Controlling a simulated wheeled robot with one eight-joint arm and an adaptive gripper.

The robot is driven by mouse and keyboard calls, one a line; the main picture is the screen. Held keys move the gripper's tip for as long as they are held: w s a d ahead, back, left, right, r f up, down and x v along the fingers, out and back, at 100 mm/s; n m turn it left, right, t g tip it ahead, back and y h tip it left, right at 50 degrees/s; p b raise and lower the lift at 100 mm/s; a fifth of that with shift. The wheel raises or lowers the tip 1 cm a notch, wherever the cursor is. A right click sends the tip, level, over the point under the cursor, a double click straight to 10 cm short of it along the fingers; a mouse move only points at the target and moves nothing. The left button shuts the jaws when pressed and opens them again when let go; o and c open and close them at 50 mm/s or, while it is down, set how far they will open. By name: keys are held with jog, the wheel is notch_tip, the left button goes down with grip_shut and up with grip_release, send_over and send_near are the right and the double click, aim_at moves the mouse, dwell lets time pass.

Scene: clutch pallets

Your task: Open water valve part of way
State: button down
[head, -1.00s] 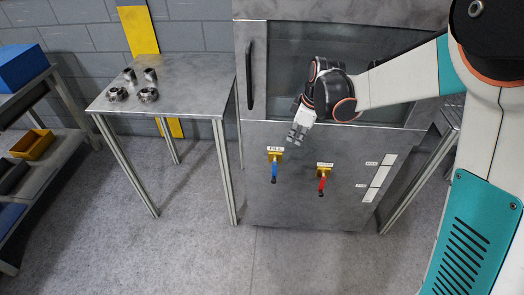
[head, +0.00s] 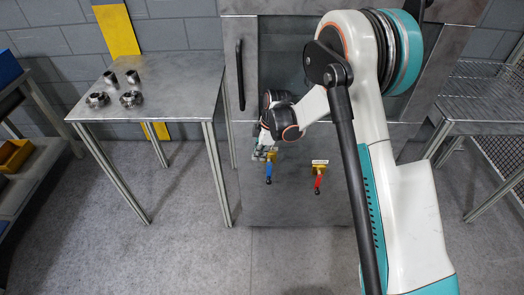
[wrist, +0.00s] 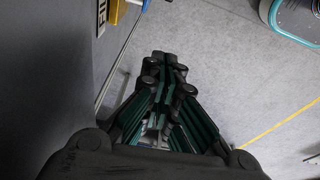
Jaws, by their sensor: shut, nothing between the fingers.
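The valve with the blue handle (head: 268,174) is on the front of the grey metal cabinet, with its handle hanging straight down. Its yellow body (wrist: 117,10) and part of its FILL label (wrist: 101,16) show at the top left of the wrist view. The valve with the red handle (head: 317,184) is to its right, also pointing down. My gripper (head: 261,156) is beside the top of the blue-handled valve, slightly left, and partly covers it. In the wrist view my gripper's fingers (wrist: 166,62) are together and empty, apart from the valve.
The grey cabinet (head: 290,208) has a dark vertical door handle (head: 240,75) above the valves. A metal table (head: 185,85) with several metal rings stands left, and a wire-topped table (head: 475,95) right. The floor (head: 190,255) in front is clear.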

aim_at(270, 181)
jog(key=d+b+x, duration=0.1)
jog(key=b+x, duration=0.2)
jog(key=x, duration=0.4)
jog(key=d+b+x, duration=0.2)
jog(key=b+x, duration=0.1)
jog(key=x, duration=0.4)
jog(key=shift+d+f, duration=0.35)
jog(key=shift+f, duration=0.25)
jog(key=shift+w+d+f+h, duration=0.15)
jog(key=shift+d+h, duration=0.15)
jog(key=shift+h, duration=0.4)
jog(key=shift+d+f+h, duration=0.15)
jog(key=shift+d+h, duration=0.3)
jog(key=shift+d, duration=0.15)
jog(key=shift+d+f+h, duration=0.2)
jog(key=shift+d+h, duration=0.25)
jog(key=shift+d, duration=0.15)
jog(key=shift+d+r, duration=0.1)
jog(key=shift+d, duration=0.15)
